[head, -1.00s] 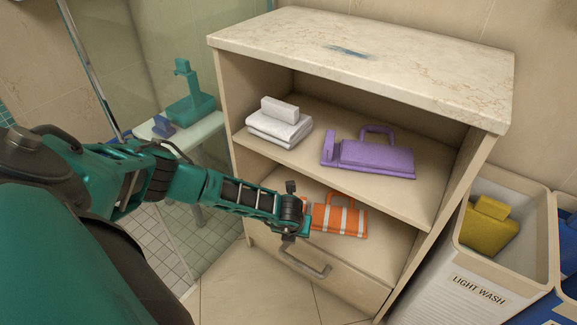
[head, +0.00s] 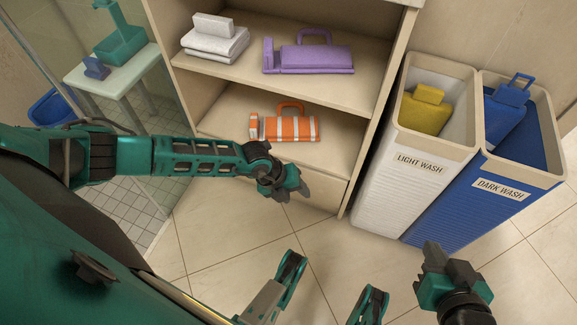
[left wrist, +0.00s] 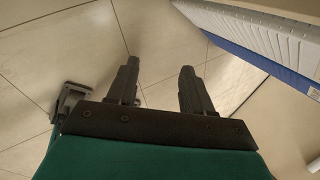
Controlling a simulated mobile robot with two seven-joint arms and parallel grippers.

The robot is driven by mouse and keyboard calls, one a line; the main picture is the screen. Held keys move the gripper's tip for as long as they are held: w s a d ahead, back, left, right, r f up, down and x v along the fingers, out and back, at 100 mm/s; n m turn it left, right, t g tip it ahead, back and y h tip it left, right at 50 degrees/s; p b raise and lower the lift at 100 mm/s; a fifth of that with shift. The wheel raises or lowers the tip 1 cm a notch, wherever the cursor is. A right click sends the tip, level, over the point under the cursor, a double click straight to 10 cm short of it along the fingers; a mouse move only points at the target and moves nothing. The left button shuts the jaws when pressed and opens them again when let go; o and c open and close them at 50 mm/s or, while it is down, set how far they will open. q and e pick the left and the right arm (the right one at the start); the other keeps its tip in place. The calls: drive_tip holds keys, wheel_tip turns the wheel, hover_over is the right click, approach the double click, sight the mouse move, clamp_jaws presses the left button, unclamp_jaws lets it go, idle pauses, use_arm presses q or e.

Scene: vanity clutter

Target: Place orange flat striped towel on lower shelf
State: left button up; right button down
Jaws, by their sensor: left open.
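The orange towel with white stripes (head: 290,130) lies on the lower shelf (head: 229,108) of the cabinet, its loop toward the back. My left gripper (head: 292,190) is in front of the cabinet, apart from the towel. In the left wrist view its two fingers (left wrist: 160,70) are spread with nothing between them, over floor tiles. My right gripper (head: 437,262) is at the lower right of the head view, above the floor near the hampers; whether its fingers are open is unclear.
The upper shelf holds folded white towels (head: 215,42) and a purple towel (head: 308,59). A light wash hamper (head: 395,195) and a dark wash hamper (head: 455,215) stand to the right. A stool (head: 112,72) is at the left. The floor before the cabinet is clear.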

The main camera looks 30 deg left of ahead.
use_arm(q)
drive_tip(key=s+d+r+n+t+h, duration=0.1)
drive_tip(key=d+r+h, duration=0.2)
drive_tip(key=d, duration=0.4)
drive_tip(key=s+d+r+n+h, duration=0.1)
drive_tip(key=s+d+r+h, duration=0.2)
drive_tip(key=d, duration=0.4)
drive_tip(key=w+d+r+n+t+h, duration=0.1)
drive_tip(key=d+r+n+t, duration=0.1)
drive_tip(key=r+n+t, duration=0.3)
drive_tip(key=w+d+r+n+t+h, duration=0.1)
drive_tip(key=w+d+r+n, duration=0.15)
drive_tip(key=r, duration=0.45)
drive_tip(key=a+r+n+t+y, duration=0.2)
drive_tip(key=a+n+t+y, duration=0.4)
drive_tip(key=n, duration=0.5)
drive_tip(key=s+a+f+n+g+y, duration=0.2)
drive_tip(key=s+a+f+n+g, duration=0.1)
drive_tip(key=s+a+n+g, duration=0.2)
drive_tip(key=s+a+n, duration=0.1)
drive_tip(key=s+a, duration=0.1)
drive_tip(key=shift+a+f+g, duration=0.25)
drive_tip(key=shift+a+g, duration=0.05)
drive_tip(key=shift+n, duration=0.25)
